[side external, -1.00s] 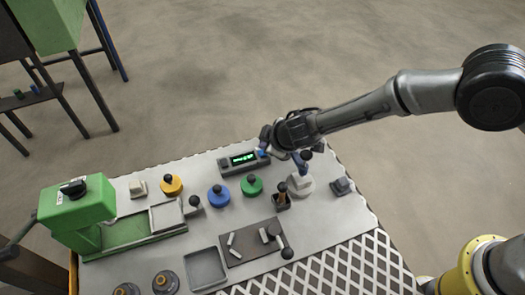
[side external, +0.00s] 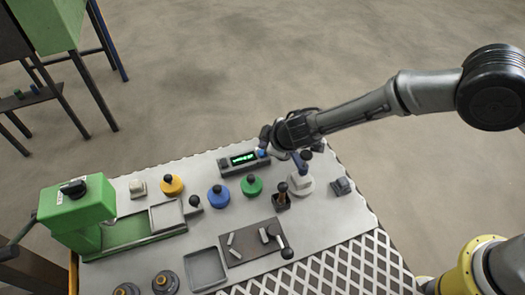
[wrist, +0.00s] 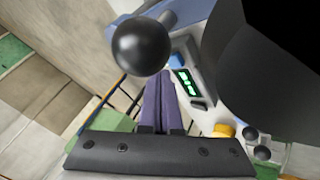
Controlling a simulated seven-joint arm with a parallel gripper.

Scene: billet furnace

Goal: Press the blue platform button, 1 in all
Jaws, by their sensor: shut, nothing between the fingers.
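A blue round button (side external: 218,196) with a dark knob on top stands in the middle of the bench. A smaller blue button (side external: 262,153) sits at the right end of the display box; it also shows in the wrist view (wrist: 177,60). I cannot tell which one the task names. My gripper (side external: 303,165) is right of the display box, above the white round base, apart from the larger blue button. In the wrist view its purple fingers (wrist: 158,100) are together and empty. A black ball knob (wrist: 140,47) is just beyond them and hides part of the bench.
The display box (side external: 243,162) has green lit digits. A yellow button (side external: 171,185) and a green button (side external: 252,185) flank the larger blue one. A joystick (side external: 282,199), a white round base (side external: 299,186) and a green press (side external: 78,212) stand on the bench (side external: 335,215).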

